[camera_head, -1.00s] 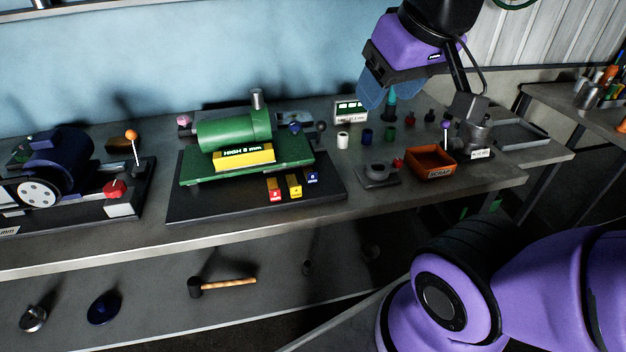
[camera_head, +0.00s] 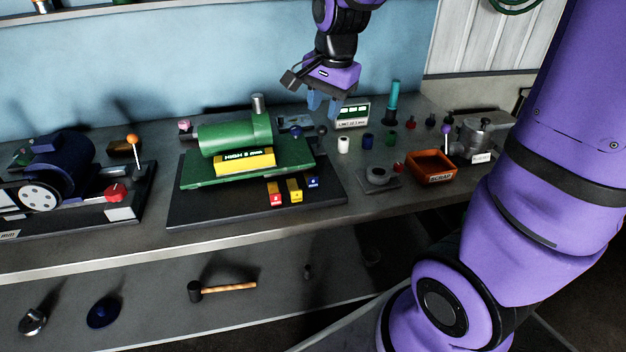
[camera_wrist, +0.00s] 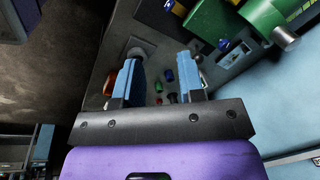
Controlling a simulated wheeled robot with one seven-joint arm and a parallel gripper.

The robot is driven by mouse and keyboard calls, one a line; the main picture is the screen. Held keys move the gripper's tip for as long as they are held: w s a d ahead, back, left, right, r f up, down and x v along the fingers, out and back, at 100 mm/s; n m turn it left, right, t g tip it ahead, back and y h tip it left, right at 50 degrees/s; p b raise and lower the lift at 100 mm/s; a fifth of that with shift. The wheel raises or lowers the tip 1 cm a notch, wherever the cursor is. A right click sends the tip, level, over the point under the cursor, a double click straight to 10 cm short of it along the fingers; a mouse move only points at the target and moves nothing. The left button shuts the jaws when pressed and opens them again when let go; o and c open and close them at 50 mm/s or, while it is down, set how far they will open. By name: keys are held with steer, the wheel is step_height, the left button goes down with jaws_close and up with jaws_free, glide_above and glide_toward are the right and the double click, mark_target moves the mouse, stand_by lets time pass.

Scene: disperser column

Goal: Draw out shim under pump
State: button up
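The green pump (camera_head: 222,138) sits on a green plate (camera_head: 205,178) above a black base (camera_head: 210,210). A yellow label (camera_head: 244,161) on its front reads "HIGH 8 mm". Three small tabs, red (camera_head: 275,199), yellow (camera_head: 295,190) and blue (camera_head: 313,182), stand at the plate's front right; how far they reach under the pump is hidden. My gripper (camera_head: 325,106) hangs behind and right of the pump, pointing down, open and empty. In the wrist view the blue fingers (camera_wrist: 158,80) are apart, with part of the pump (camera_wrist: 262,18) at upper right.
An orange scrap bin (camera_head: 430,167), small coloured cylinders (camera_head: 367,141) and a display sign (camera_head: 352,116) stand right of the pump. A blue motor (camera_head: 60,160) and an orange-knobbed lever (camera_head: 133,145) stand left. The bench's front strip is clear.

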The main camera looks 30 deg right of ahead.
steer(key=w+d+f+m+g, duration=0.1)
steer(key=w+f+m, duration=0.35)
steer(key=f, duration=0.25)
steer(key=m+g, duration=0.1)
steer(key=m, duration=0.3)
glide_above(313, 177)
step_height(313, 177, down, 9)
step_height(313, 177, down, 11)
steer(key=shift+r, duration=0.2)
jaws_close()
